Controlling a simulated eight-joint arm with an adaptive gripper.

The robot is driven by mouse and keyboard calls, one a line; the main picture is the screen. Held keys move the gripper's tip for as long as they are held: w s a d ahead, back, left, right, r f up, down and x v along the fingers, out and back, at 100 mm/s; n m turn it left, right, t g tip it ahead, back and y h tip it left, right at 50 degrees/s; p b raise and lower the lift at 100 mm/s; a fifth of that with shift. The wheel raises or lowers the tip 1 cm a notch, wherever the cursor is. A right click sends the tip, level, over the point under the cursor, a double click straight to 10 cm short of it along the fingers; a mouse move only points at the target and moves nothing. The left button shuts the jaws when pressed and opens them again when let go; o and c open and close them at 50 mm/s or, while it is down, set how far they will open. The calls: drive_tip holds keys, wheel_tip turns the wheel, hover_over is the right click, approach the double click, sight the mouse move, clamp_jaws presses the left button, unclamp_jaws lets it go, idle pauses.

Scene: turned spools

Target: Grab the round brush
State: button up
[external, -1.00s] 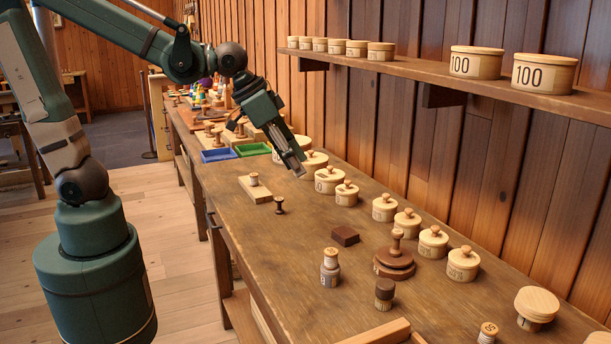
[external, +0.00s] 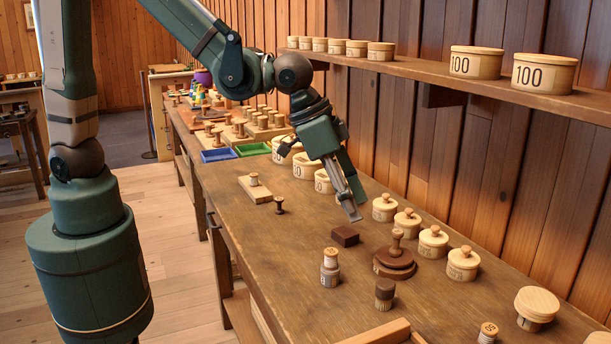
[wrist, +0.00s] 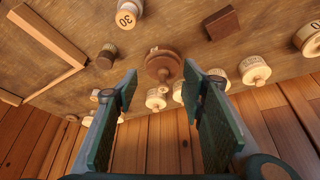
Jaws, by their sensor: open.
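A dark brown round piece with stepped discs and an upright knob, which looks like the round brush (external: 392,267), stands on the workbench (external: 290,262) in the external view. In the wrist view the round brush (wrist: 160,62) shows beyond the fingers, roughly centred between them. My gripper (external: 356,207) is open and empty. It is above the bench, up and to the left of the brush in the external view, and apart from it. In the wrist view my gripper (wrist: 162,88) has its two green fingers spread, with nothing between their tips.
A dark rectangular block (external: 345,236) lies left of the brush. A small dark cylinder (external: 384,297) and a pale spool (external: 330,272) stand nearer the front. Lidded round boxes (external: 432,244) line the wall side. A shelf (external: 440,80) overhangs the bench.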

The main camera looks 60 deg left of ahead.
drive_tip(key=m+p, duration=0.1)
drive_tip(key=p, duration=0.2)
approach(385, 282)
drive_tip(key=w+f, duration=0.2)
drive_tip(key=shift+s+d+f+g, duration=0.15)
drive_tip(key=shift+s+g, duration=0.1)
drive_tip(key=shift+g, duration=0.15)
drive_tip(key=shift+x, duration=1.25)
drive_tip(key=shift+b+x, duration=0.3)
drive_tip(key=shift+x, duration=2.3)
drive_tip(key=shift+d, duration=0.15)
drive_tip(key=c, duration=0.9)
